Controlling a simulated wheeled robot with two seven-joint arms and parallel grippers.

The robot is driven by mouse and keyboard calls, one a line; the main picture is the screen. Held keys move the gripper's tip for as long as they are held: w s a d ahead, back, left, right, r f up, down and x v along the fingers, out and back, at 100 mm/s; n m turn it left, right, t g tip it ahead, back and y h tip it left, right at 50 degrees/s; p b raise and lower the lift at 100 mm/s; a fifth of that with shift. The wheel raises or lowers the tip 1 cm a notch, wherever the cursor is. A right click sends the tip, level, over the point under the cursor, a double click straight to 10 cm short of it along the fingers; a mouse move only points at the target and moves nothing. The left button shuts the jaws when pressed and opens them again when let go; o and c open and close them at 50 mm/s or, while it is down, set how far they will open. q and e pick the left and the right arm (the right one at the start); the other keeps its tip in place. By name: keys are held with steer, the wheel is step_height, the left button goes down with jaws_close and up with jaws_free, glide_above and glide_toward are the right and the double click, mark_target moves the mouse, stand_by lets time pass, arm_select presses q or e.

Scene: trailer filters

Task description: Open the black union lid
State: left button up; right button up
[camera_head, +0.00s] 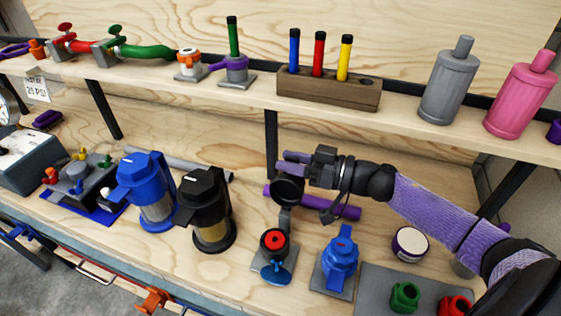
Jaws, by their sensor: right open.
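The black union (275,242) stands on a small grey plate on the lower shelf, with a red disc inside its top and a blue handle at its front. A black round cup-like part, seemingly its lid (288,190), stands raised behind it, above a grey upright piece. My right gripper (281,163) reaches in from the right, with its two purple fingers open and pointing left, just above the raised lid in the picture. I cannot tell whether the fingers touch the lid. They hold nothing that I can see. My left gripper is not in view.
A purple tube (345,211) lies behind the union. A black filter (209,212) and a blue filter (152,192) stand to the left, a blue fitting (342,255) to the right. The upper shelf (250,97) runs above my gripper.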

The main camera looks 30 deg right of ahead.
steer(key=shift+x, duration=0.9)
jaws_close()
stand_by(0.8)
